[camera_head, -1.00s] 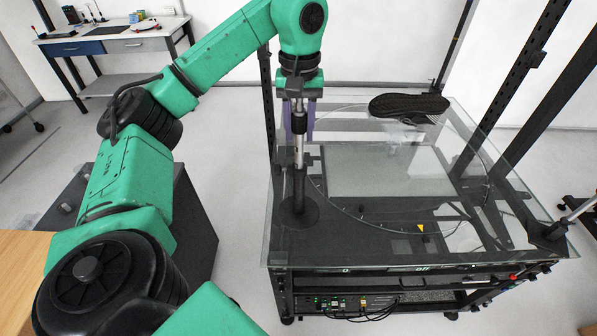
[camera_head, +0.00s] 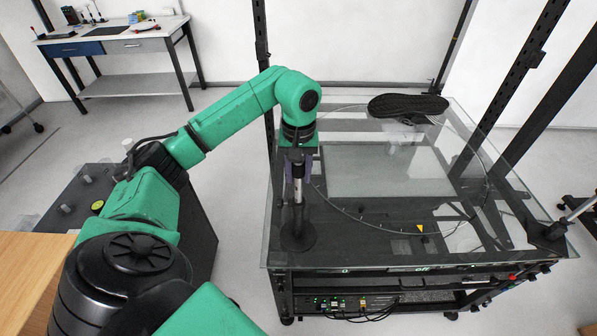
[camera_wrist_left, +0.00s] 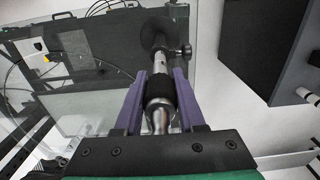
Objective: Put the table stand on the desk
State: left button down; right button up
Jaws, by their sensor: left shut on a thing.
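The table stand (camera_head: 298,192) is an upright metal post with a black collar and a round black base. It is at the left front of the glass-topped table (camera_head: 350,215); I cannot tell whether its base touches the glass. My left gripper (camera_head: 297,160) points down from above and is shut on the post. In the left wrist view the purple fingers (camera_wrist_left: 161,85) lie on both sides of the stand's dark collar (camera_wrist_left: 160,92). A white-topped desk (camera_head: 115,40) stands at the back left. My right gripper is out of view.
A wooden surface (camera_head: 30,270) is at the lower left. Several small items lie on the desk, with bare top between them.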

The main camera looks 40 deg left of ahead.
pick_arm(q)
jog(key=c, duration=0.9)
grip_release()
jog(key=shift+f, duration=0.15)
jog(key=o, duration=0.4)
jog(key=shift+r, duration=0.4)
notch_tip(320, 180, up, 5)
jog(key=shift+r+b, duration=0.1)
jog(key=shift+b, duration=0.6)
notch_tip(320, 180, up, 5)
jog(key=shift+f+p, duration=0.1)
jog(key=shift+p, duration=0.65)
jog(key=shift+r, duration=0.8)
